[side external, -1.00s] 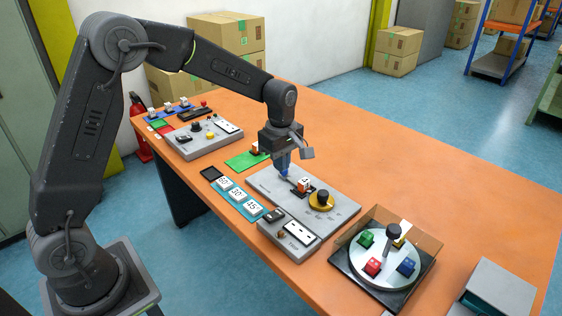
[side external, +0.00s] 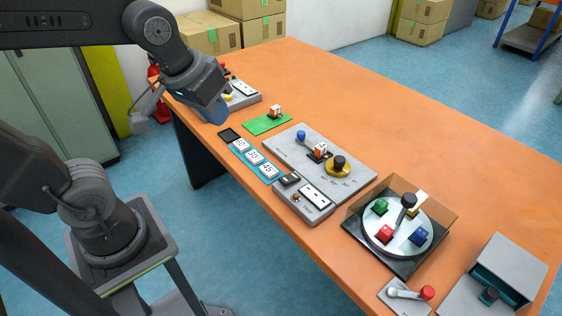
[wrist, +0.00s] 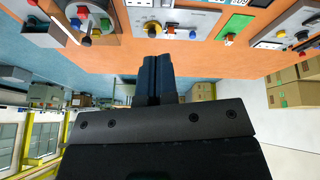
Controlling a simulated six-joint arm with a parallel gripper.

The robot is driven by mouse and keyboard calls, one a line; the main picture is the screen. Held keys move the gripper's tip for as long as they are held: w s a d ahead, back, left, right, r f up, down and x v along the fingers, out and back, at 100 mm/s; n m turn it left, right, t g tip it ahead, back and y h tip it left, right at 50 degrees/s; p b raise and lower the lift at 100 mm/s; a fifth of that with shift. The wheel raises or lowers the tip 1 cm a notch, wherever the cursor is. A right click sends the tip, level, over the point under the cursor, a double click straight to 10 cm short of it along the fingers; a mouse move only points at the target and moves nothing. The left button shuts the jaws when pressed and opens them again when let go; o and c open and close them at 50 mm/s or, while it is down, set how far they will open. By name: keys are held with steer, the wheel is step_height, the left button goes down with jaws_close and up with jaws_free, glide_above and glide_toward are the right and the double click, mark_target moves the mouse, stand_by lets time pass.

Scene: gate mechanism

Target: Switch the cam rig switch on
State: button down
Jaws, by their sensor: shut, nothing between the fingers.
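My gripper (side external: 214,110) is shut and empty, with blue fingers, over the table's near left edge; its fingers also show in the wrist view (wrist: 156,76). A grey plate (side external: 284,155) carries a blue-knobbed lever (side external: 301,135), an orange and white cube (side external: 320,150) and a yellow dial (side external: 338,169) with a black knob. A small grey box (side external: 317,212) in front has a black rocker switch (side external: 290,179) and a white slotted panel (side external: 316,196). My gripper is left of these and apart from them. No readable label shows which is the cam rig; the switch position is unclear.
Left of the plate are a green mat (side external: 265,124) with a cube, a teal strip of number cards (side external: 254,157) and another grey panel (side external: 244,100). To the right stand a turntable (side external: 383,240) with coloured blocks and a red-knobbed lever (side external: 427,293). The far table is clear.

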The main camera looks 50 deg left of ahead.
steer(key=s+m, duration=0.3)
steer(key=s, duration=0.1)
steer(key=n+g, duration=0.5)
steer(key=n, duration=0.9)
glide_above(285, 179)
steer(key=s+d, duration=0.1)
step_height(285, 179, down, 7)
steer(key=f+n, duration=0.1)
steer(key=f, duration=0.6)
steer(key=w+f+n+g, duration=0.1)
steer(key=f, duration=0.5)
steer(key=f+n+g, duration=0.1)
steer(key=f+n, duration=0.1)
steer(key=f, duration=0.5)
steer(key=shift+w+a+f, duration=0.25)
steer(key=shift+a+f, duration=0.05)
steer(key=shift+a, duration=0.1)
steer(key=shift+f, duration=0.1)
